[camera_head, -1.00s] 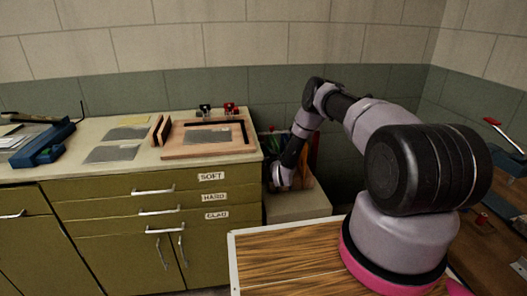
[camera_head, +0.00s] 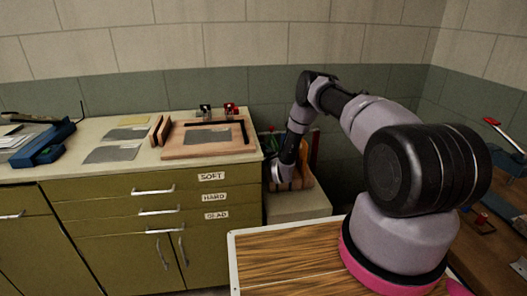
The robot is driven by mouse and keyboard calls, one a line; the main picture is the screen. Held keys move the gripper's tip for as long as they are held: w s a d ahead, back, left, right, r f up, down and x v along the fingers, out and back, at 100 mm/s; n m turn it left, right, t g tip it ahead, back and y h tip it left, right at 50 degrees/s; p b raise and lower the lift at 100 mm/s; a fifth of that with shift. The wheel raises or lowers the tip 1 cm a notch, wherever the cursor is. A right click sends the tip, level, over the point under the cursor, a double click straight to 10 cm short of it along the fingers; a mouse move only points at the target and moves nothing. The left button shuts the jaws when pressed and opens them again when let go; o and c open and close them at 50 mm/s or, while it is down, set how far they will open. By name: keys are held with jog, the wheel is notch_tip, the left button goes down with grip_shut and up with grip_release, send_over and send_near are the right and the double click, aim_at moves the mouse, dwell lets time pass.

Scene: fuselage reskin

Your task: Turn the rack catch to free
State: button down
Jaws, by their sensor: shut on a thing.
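My gripper (camera_head: 279,174) is at the rack on the low pale cabinet, past the right end of the green bench. It is small in the view, and its fingers are hard to make out. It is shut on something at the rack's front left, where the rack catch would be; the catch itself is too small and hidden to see. The rack (camera_head: 303,176) is tan and holds upright pieces, with red and green showing. My wrist covers its left part. The way the catch is turned cannot be seen.
The green bench (camera_head: 225,172) with labelled drawers stands to the left. On it lie a wooden frame board (camera_head: 180,148), grey sheets (camera_head: 112,153) and a blue tool (camera_head: 45,148). A wood-topped table (camera_head: 285,262) is in front. The low cabinet's top (camera_head: 300,207) is bare at the front.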

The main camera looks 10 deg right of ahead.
jog(key=c, duration=0.8)
grip_release()
jog(key=shift+o, duration=0.2)
jog(key=shift+s, duration=0.1)
jog(key=s+d, duration=0.1)
jog(key=s, duration=0.9)
jog(key=shift+s+d+r, duration=0.25)
jog(key=shift+d+r, duration=0.1)
